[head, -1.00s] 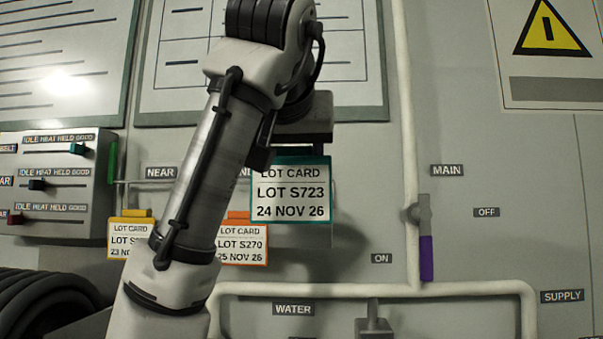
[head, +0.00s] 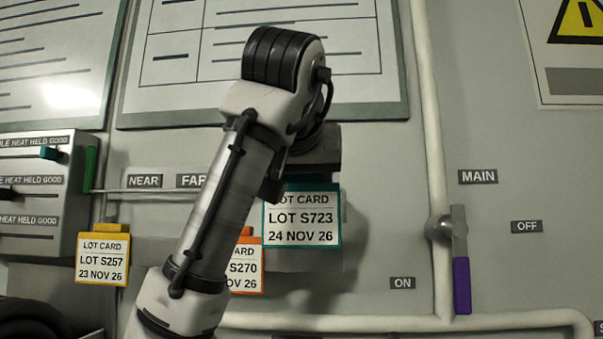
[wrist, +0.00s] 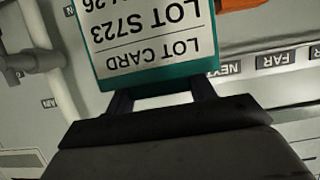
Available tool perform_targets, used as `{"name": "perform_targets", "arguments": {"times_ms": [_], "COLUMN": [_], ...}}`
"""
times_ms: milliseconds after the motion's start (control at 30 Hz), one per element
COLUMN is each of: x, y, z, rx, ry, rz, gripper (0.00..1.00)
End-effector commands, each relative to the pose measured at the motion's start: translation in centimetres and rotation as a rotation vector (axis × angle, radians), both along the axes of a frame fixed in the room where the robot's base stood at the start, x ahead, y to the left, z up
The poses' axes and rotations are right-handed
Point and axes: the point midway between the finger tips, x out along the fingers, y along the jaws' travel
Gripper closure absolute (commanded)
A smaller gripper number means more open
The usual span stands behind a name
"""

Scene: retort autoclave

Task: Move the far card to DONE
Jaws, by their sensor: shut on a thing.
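The teal-edged lot card (head: 301,236), LOT S723, 24 NOV 26, is held by my gripper (wrist: 162,94), which is shut on its top edge. The card hangs upright in front of the wall in the head view; it appears upside down in the wrist view (wrist: 150,42). The FAR label (head: 190,181) is partly behind my arm in the head view. The NEXT label (wrist: 222,68) shows in the wrist view. An orange-edged card (head: 245,270), S270, is partly hidden by my arm. I see no DONE label.
A yellow-edged card (head: 102,262), LOT S257, hangs below the NEAR label (head: 145,181). A rail (head: 125,191) runs from a green end piece. A vertical pipe (head: 437,150) and purple-handled valve lever (head: 461,280) stand to the right. A slider box (head: 40,200) is at left.

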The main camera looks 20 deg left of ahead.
Motion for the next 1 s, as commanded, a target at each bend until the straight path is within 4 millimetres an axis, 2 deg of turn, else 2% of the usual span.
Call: {"name": "perform_targets", "arguments": {"times_ms": [800, 1000], "x": [5.4, 5.7], "y": [1.6, 1.6], "z": [-3.2, -4.2], "rx": [0.0, -0.001], "ry": [0.001, -0.001], "rz": [0.0, -0.001], "gripper": [0.71, 0.71]}}
